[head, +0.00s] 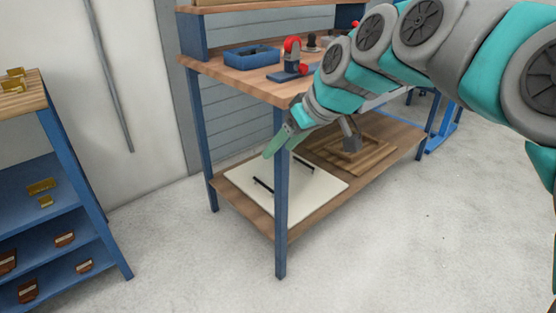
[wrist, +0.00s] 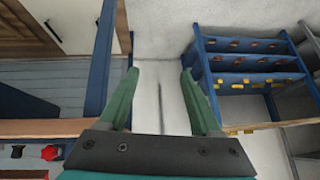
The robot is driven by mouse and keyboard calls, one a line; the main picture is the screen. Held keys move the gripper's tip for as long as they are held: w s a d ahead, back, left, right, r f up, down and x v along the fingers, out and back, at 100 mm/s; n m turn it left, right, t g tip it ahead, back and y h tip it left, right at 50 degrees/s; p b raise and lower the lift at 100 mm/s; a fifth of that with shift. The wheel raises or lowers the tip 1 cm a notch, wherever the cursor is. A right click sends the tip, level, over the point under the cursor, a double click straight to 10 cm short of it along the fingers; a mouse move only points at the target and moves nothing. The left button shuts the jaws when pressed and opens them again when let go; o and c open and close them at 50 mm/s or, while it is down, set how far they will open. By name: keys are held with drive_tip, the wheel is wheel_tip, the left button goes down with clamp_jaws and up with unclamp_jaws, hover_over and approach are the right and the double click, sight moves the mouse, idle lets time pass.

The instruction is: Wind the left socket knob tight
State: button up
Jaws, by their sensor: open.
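My gripper (head: 270,152) hangs in front of the workbench's front post in the head view, below the bench top. In the wrist view its two green fingers (wrist: 158,75) are spread apart with nothing between them. I cannot pick out the left socket knob for certain. A red knob-like part (wrist: 50,152) shows at the lower left of the wrist view, beside the fingers and well apart from them. My arm hides the bench's right part.
A blue tray (head: 250,58) sits on the bench top. A white panel with black handles (head: 305,200) and a wooden piece (head: 345,155) lie on the lower shelf. A blue rack (head: 75,190) with small parts stands at the left. The floor (head: 410,250) in front is clear.

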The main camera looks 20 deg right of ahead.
drive_tip(key=shift+s+a+f+g, duration=0.1)
drive_tip(key=shift+s+f+g, duration=0.2)
drive_tip(key=shift+s+f, duration=0.9)
drive_tip(key=shift+h, duration=0.3)
drive_tip(key=s+f+m+g+h, duration=0.1)
drive_tip(key=s+f, duration=0.3)
drive_tip(key=s, duration=0.4)
drive_tip(key=s+f+m+g+h+p, duration=0.1)
drive_tip(key=s+f+m+g, duration=0.1)
drive_tip(key=s+f, duration=0.3)
drive_tip(key=s+a+f+m+g+h+p, duration=0.1)
drive_tip(key=s+f+g, duration=0.3)
drive_tip(key=s, duration=0.9)
drive_tip(key=shift+f+m+h, duration=0.3)
drive_tip(key=shift+f+m, duration=0.1)
drive_tip(key=shift+f, duration=0.2)
